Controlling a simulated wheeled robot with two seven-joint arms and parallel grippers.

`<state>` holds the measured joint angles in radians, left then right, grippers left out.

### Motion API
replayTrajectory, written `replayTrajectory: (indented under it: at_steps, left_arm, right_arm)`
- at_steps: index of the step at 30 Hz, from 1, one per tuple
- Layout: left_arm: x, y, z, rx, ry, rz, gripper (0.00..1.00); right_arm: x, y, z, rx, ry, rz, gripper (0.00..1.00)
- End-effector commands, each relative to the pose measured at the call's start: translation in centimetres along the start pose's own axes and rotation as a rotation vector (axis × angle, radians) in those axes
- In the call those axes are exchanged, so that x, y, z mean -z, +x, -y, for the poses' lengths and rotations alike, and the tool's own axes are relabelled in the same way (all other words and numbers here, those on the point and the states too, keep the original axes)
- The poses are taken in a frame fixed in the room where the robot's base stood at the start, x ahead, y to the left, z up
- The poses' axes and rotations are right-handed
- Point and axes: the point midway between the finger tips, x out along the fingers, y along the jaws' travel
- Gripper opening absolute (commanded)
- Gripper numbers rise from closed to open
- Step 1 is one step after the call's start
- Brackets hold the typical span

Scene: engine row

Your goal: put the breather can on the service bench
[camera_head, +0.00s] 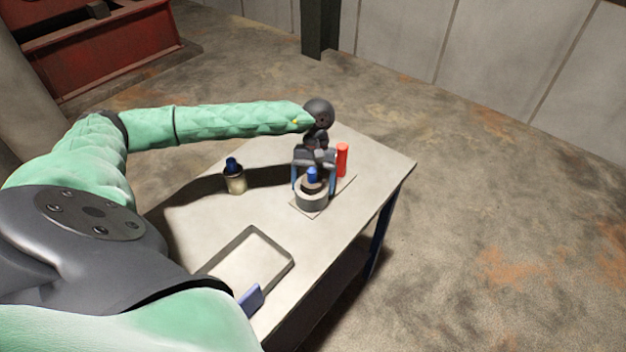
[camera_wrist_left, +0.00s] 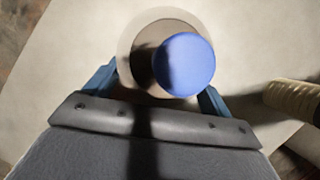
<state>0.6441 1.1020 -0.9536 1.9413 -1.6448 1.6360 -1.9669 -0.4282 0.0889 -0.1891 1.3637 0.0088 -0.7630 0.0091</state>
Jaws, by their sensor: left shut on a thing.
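A can with a blue knob (camera_head: 312,174), a dark neck and a wide grey body (camera_head: 312,200) stands upright on a thin plate on the table; I take it to be the breather can. My left gripper (camera_head: 314,180) reaches down over it from behind and is shut on it. In the left wrist view the blue knob (camera_wrist_left: 185,65) sits between the blue fingers, above a brown disc and a pale rim (camera_wrist_left: 128,70). How the fingers touch it is partly hidden. My right gripper is not in view.
The pale table (camera_head: 205,225) also holds a beige can with a blue cap (camera_head: 235,180), a red cylinder (camera_head: 342,160) close beside my left gripper, a shallow tray (camera_head: 285,272) and a small blue block (camera_head: 250,299). The table between beige can and tray is clear.

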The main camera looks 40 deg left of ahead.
Motion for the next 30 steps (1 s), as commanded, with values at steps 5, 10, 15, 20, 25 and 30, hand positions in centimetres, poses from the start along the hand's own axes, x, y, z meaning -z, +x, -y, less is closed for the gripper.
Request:
replayTrajectory:
  at_steps: [5, 10, 15, 20, 25, 30]
  left_arm:
    - [0.13, 0.22, -0.03, -0.001, 0.0, -0.001, 0.49]
    - [0.14, 0.23, -0.03, -0.001, 0.001, -0.001, 0.49]
    - [0.19, 0.35, -0.03, -0.001, 0.001, -0.001, 0.49]
    - [0.2, 0.42, -0.01, 0.0, 0.0, -0.001, 0.89]
    - [0.19, 0.41, -0.01, 0.0, 0.0, -0.001, 1.0]
    - [0.18, 0.37, -0.01, 0.0, 0.0, -0.001, 1.0]
  right_arm:
    - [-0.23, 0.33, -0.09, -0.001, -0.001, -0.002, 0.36]
    - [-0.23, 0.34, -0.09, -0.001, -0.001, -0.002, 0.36]
    - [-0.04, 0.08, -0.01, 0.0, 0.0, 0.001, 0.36]
    - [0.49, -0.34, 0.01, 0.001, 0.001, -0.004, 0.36]
    - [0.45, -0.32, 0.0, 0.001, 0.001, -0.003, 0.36]
    - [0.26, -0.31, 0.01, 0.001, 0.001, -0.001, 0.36]
